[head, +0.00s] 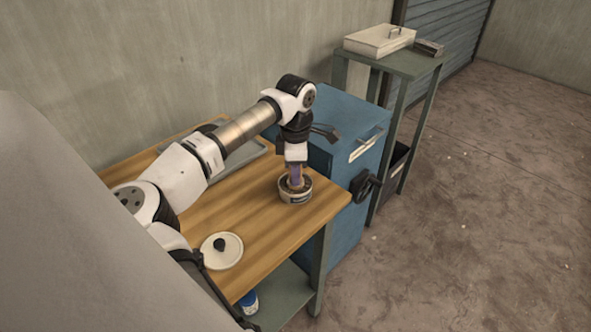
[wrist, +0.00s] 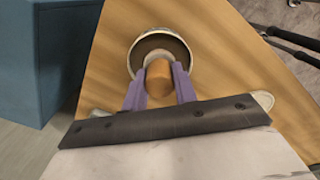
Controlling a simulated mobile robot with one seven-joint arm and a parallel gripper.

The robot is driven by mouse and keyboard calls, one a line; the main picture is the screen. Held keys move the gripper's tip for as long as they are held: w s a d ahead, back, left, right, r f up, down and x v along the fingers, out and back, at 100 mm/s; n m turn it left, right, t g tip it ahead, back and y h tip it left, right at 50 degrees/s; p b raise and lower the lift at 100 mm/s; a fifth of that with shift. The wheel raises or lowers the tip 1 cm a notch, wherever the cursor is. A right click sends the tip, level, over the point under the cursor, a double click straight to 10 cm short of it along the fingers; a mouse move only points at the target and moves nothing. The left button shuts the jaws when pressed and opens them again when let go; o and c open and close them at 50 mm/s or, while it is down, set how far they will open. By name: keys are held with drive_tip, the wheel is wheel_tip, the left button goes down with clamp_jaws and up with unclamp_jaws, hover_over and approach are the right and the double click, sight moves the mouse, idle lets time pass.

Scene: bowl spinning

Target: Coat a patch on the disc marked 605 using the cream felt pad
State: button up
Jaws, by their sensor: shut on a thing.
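My gripper (head: 296,180) points down at the round tin (head: 295,197) near the right end of the wooden table. In the wrist view its purple fingers (wrist: 158,82) are shut on a light-brown wooden handle (wrist: 158,73). The handle stands over the tin's dark inside, and the tin's pale rim (wrist: 136,54) shows around it. No disc with a readable 605 shows in either view.
A pale round lid (head: 222,250) with a black knob lies on the wooden table (head: 262,235). A grey tray (head: 245,152) lies behind my arm. A blue cabinet (head: 343,205) with a black handwheel (head: 365,186) stands to the right, beside a green stand (head: 398,64) bearing a cream box (head: 380,40).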

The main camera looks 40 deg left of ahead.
drive_tip(key=shift+r+p, duration=1.85)
drive_tip(key=shift+r, duration=1.65)
drive_tip(key=shift+s+f, duration=0.1)
drive_tip(key=shift+f, duration=0.05)
